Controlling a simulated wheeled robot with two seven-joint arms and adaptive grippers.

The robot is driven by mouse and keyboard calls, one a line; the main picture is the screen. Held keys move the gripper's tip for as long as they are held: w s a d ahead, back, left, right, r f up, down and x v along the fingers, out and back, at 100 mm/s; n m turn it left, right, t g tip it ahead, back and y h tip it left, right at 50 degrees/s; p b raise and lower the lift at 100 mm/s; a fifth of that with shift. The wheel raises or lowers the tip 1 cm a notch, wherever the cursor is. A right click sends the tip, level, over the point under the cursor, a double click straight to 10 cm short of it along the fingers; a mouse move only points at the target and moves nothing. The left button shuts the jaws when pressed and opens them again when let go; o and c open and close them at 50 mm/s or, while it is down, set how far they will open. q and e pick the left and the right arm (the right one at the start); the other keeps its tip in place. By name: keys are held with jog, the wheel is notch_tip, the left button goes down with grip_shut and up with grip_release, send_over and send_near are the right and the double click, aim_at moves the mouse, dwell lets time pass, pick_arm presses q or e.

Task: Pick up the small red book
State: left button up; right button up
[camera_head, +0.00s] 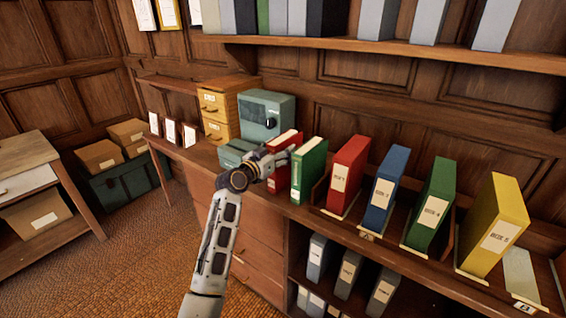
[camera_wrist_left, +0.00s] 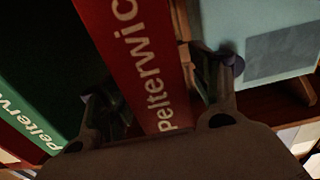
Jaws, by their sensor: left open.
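The small red book (camera_head: 287,139) stands upright on the wooden counter, just left of a small green book (camera_head: 310,165). My left gripper (camera_head: 278,160) is at its spine, partly hiding it in the head view. In the left wrist view the red book (camera_wrist_left: 135,50), with pale "Pelterwic" lettering, lies between the two spread fingers of my left gripper (camera_wrist_left: 165,85). The fingers are open, one on each side; whether they touch the covers I cannot tell. The green book (camera_wrist_left: 40,70) is close beside the left finger. My right gripper is not in view.
A teal safe-like box (camera_head: 266,113) and yellow drawers (camera_head: 222,105) stand left of the books. A large red binder (camera_head: 348,165) and more binders stand in a rack to the right. A shelf (camera_head: 400,48) with binders runs above.

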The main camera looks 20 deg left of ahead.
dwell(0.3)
pick_arm(q)
grip_shut()
dwell(0.3)
jog(key=shift+r, duration=0.1)
